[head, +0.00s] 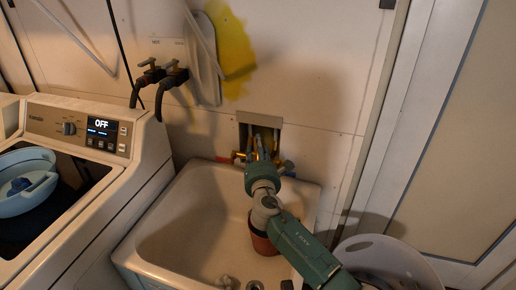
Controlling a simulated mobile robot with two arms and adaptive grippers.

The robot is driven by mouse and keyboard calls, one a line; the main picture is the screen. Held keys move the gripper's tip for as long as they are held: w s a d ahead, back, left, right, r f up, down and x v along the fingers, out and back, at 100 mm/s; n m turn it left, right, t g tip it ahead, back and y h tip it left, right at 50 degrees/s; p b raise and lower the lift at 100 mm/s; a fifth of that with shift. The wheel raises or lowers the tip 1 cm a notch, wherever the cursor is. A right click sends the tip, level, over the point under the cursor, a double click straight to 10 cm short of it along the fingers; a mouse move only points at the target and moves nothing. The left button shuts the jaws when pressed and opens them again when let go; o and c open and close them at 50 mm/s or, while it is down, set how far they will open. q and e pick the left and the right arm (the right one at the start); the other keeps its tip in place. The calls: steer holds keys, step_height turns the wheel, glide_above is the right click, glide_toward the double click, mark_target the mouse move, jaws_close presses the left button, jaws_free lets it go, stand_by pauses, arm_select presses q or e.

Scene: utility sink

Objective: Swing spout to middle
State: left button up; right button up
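The faucet (284,167) is on the wall at the back of the sink (185,215), with brassy parts and a bit of red and blue around it. My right arm comes in from the lower right and reaches over the sink to the faucet. My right gripper (262,152) is at the faucet, in front of the recessed wall box. Its fingers are small and mixed in with the faucet parts, so I cannot tell whether they are open or touch the spout. The spout is not clearly visible, and my wrist hides part of that area. My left gripper is not in view.
A reddish-brown pot (262,240) is in the sink, partly under my arm. A pale round basket (395,258) is at lower right. Two hose taps (160,75) are on the wall.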

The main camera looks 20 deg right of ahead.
step_height(320, 180, up, 10)
stand_by(0.5)
